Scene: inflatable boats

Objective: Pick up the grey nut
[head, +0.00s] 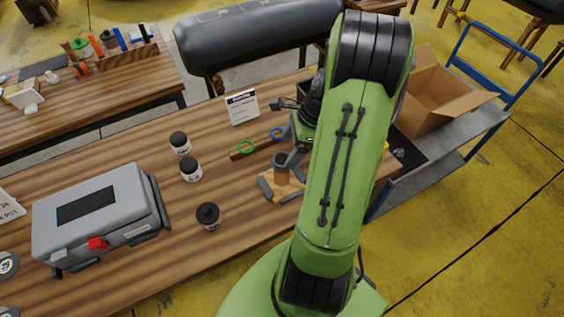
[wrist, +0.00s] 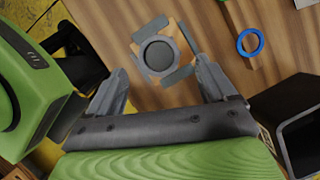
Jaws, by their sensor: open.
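A grey round piece with a dark rim (wrist: 158,52) shows in the wrist view, which I take to be the grey nut. It sits in the middle of a wooden cross-shaped stand (wrist: 180,28) with grey pads on its arms. In the head view the stand (head: 270,188) is on the wooden table, with a short upright cylinder (head: 282,170) at its centre. My gripper (wrist: 160,72) is open and empty, its two fingers pointing toward the stand, one on each side of the round piece. I cannot tell the height gap. My arm hides part of the table in the head view.
A wooden strip holds a green ring (head: 246,147) and a blue ring (head: 278,133) beyond the stand. Dark jars (head: 208,215) and a grey case (head: 95,215) stand to the left. A dark open bin (head: 408,154) is at the right. A sign (head: 242,107) stands behind.

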